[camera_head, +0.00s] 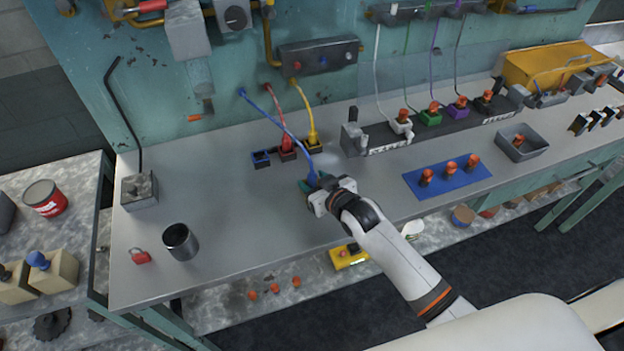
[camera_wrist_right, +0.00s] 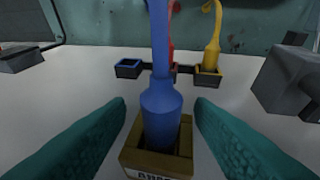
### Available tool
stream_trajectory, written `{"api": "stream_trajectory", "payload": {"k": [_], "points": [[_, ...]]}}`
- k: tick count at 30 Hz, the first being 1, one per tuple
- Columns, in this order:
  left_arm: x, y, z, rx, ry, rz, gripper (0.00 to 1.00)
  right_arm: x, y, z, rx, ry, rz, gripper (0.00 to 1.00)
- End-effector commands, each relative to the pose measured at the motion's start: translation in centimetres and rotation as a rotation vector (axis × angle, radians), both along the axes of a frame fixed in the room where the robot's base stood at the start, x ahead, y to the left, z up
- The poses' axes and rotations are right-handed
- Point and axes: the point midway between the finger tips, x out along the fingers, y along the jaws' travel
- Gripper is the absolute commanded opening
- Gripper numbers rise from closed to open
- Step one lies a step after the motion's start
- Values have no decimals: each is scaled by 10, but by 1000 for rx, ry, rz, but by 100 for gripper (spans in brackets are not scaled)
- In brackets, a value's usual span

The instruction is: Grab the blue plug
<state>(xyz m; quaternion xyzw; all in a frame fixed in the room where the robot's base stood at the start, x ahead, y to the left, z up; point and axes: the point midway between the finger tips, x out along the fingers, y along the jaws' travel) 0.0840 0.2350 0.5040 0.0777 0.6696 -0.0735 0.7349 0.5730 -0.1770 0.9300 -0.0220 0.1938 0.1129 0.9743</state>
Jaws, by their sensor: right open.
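The blue plug (camera_wrist_right: 160,118) stands upright in a small brown, labelled socket block (camera_wrist_right: 130,158) in the right wrist view. Its blue cable (camera_head: 277,124) runs up to the teal wall panel in the head view. My right gripper (camera_head: 315,182) is open, with its teal fingers on either side of the plug and a visible gap to each. In the head view the gripper mostly hides the plug and its block. An empty blue-rimmed socket (camera_head: 261,159) sits beside the red plug (camera_head: 287,145) and the yellow plug (camera_head: 312,138). My left gripper is not in view.
A grey connector block (camera_head: 352,137) stands right of the sockets. A blue mat (camera_head: 415,187) with several orange-topped parts lies to the right. A dark metal cup (camera_head: 180,242) and a red padlock (camera_head: 140,256) are at the left. The bench's left middle is clear.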

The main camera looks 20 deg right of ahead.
Motion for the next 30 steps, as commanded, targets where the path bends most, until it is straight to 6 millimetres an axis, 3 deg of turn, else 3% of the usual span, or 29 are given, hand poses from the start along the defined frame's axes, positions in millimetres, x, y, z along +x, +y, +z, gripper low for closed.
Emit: {"api": "stream_trajectory", "payload": {"k": [4,11,12,21,30], "points": [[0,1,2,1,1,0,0,13,3,-5,-1,-1,0,49],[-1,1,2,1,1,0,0,15,3,-6,-1,0,0,49],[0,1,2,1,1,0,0,15,3,-6,-1,0,0,47],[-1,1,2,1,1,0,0,14,3,-6,-1,0,0,0],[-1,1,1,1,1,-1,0,15,3,1,-1,-4,1,0]]}}
